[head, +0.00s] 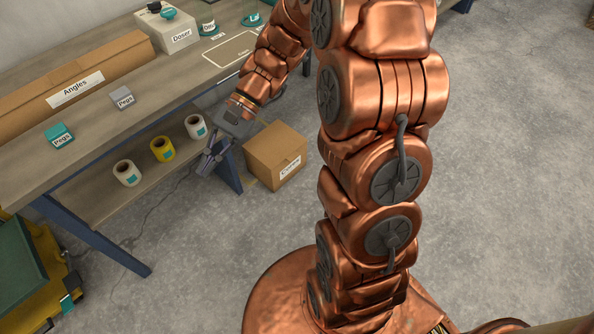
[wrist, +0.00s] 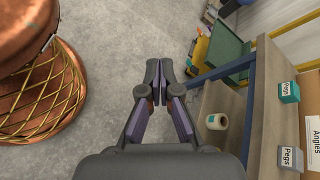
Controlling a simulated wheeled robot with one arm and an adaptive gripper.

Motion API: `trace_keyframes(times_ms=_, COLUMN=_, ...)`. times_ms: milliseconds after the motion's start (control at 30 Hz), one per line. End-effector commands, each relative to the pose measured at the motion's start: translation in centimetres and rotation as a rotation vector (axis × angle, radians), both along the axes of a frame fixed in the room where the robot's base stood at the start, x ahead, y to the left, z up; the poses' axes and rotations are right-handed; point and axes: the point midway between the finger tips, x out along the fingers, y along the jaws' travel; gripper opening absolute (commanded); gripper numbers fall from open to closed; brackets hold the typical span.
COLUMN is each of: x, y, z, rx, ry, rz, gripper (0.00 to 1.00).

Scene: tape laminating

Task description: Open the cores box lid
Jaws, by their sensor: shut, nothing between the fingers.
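The cores box (head: 276,157) is a brown cardboard box with a white label. It stands on the grey floor at the right end of the table's lower shelf, in the head view. Its top looks closed. My gripper (head: 206,168) hangs to the left of the box, in front of the table's edge near the shelf, apart from the box. In the wrist view my gripper (wrist: 160,68) is shut with its fingertips together and nothing between them. The box does not show in the wrist view.
The table (head: 100,140) carries a long Angles box (head: 72,88), Pegs boxes (head: 122,97) and a Doser box (head: 170,28). Tape rolls (head: 162,149) stand on the lower shelf. A blue table leg (head: 228,172) is beside the cores box. The floor (head: 240,230) in front is clear.

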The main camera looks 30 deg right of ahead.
Motion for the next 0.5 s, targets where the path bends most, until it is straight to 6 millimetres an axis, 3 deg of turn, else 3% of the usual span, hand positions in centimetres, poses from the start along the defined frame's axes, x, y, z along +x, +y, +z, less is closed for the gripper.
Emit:
trace_keyframes(times_ms=33, x=1.2, y=-0.2, z=-2.1, rx=0.036, ry=0.023, rz=-0.036, gripper=0.00)
trace_keyframes(times_ms=267, x=7.1, y=-1.6, z=-7.2, rx=0.191, ry=0.096, rz=-0.207, gripper=0.00)
trace_keyframes(times_ms=500, x=12.9, y=-4.6, z=-13.2, rx=0.352, ry=0.160, rz=-0.390, gripper=0.00)
